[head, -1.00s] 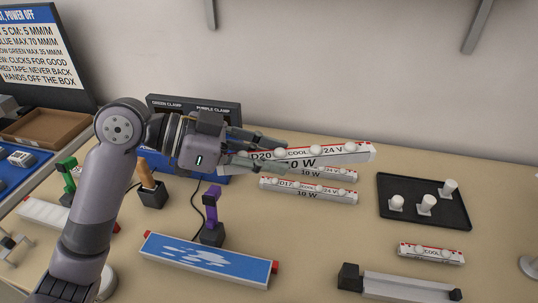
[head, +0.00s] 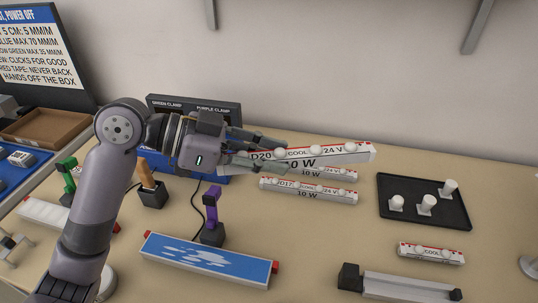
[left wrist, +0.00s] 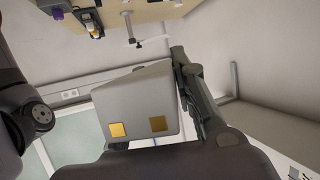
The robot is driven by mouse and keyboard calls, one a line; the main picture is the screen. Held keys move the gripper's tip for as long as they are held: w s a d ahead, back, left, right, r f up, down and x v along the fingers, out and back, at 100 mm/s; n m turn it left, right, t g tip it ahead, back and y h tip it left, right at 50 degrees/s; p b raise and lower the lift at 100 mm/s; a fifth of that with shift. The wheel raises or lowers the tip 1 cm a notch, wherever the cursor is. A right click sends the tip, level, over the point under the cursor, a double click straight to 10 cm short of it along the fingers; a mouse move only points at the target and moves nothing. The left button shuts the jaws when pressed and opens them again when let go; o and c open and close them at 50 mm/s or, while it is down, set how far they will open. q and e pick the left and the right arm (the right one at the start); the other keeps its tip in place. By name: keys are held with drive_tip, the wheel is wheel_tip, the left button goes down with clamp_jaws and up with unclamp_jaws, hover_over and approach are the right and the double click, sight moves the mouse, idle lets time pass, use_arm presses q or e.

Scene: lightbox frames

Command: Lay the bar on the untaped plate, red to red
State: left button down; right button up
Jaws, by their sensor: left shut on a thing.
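My left gripper (head: 270,157) is shut on a white bar (head: 335,153) marked D20, COOL, 24 V and 10 W, with red on its top edge. It holds the bar by its left part, raised above the back of the table. In the left wrist view a grey end of the held piece (left wrist: 140,98) with two gold pads shows beside a dark finger. A plate with a blue and white top (head: 205,257) and red ends lies at the front. A white plate (head: 45,213) lies at the left, partly hidden by my arm. My right gripper is out of view.
A purple clamp (head: 211,215) stands behind the blue plate, a green clamp (head: 68,175) at the left. A bar marked D17 (head: 308,190) and a short bar (head: 430,253) lie on the table. A black tray (head: 440,212) holds white pieces. A grey rail (head: 400,287) lies front right.

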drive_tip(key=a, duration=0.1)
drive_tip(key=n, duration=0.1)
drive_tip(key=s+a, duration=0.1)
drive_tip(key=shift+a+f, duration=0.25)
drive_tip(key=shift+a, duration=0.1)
